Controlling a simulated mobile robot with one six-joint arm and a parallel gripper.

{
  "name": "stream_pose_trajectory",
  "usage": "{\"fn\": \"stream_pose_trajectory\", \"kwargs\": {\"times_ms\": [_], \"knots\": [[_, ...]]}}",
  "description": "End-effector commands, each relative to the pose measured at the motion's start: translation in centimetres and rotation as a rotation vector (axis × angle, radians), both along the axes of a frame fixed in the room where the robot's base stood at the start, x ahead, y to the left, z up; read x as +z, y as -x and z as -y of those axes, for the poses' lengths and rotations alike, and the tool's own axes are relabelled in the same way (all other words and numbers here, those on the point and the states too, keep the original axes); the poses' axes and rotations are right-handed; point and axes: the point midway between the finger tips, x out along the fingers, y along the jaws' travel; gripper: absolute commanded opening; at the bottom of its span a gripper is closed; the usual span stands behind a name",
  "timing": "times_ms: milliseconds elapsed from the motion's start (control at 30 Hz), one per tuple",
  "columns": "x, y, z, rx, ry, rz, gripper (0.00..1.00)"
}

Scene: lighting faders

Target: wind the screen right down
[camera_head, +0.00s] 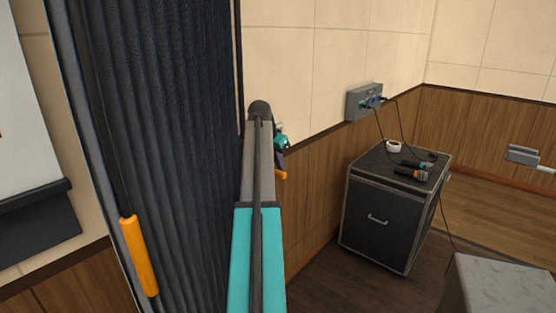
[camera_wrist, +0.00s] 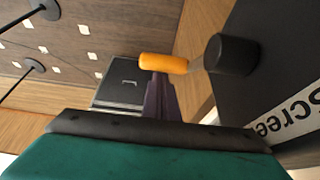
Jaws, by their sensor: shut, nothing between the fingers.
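An orange grip (camera_wrist: 163,63) lies beyond my fingertips in the wrist view, beside a dark cylinder (camera_wrist: 232,53) on a dark box whose white label (camera_wrist: 290,118) reads "Scree", cut off by the frame edge. The orange grip also shows small in the head view (camera_head: 281,175), just past my arm. My gripper (camera_wrist: 160,82) is shut and empty, its dark purple fingers pointing at the grip; I cannot tell whether they touch it. It is partly hidden by my arm in the head view (camera_head: 279,158). A pale screen (camera_head: 20,120) with a dark bottom bar (camera_head: 38,205) hangs at the far left.
A dark pleated curtain (camera_head: 165,130) stands left of my arm, with an orange handle (camera_head: 139,255) at its near edge. A black case (camera_head: 385,218) with microphones stands right, below a grey wall box (camera_head: 364,102). A grey block (camera_head: 505,285) is at lower right.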

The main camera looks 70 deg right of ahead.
Motion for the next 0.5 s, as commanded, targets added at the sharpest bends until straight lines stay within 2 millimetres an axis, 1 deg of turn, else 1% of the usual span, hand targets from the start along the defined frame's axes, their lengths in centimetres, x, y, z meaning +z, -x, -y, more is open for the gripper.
{"fn": "stream_pose_trajectory", "kwargs": {"times_ms": [267, 367, 500], "knots": [[-1.1, 0.5, -0.1, -0.006, -0.001, -0.001, 0.0], [-1.3, 0.5, 0.1, -0.009, -0.038, 0.014, 0.0], [-1.8, 0.4, -0.1, -0.01, -0.103, 0.035, 0.0]]}}
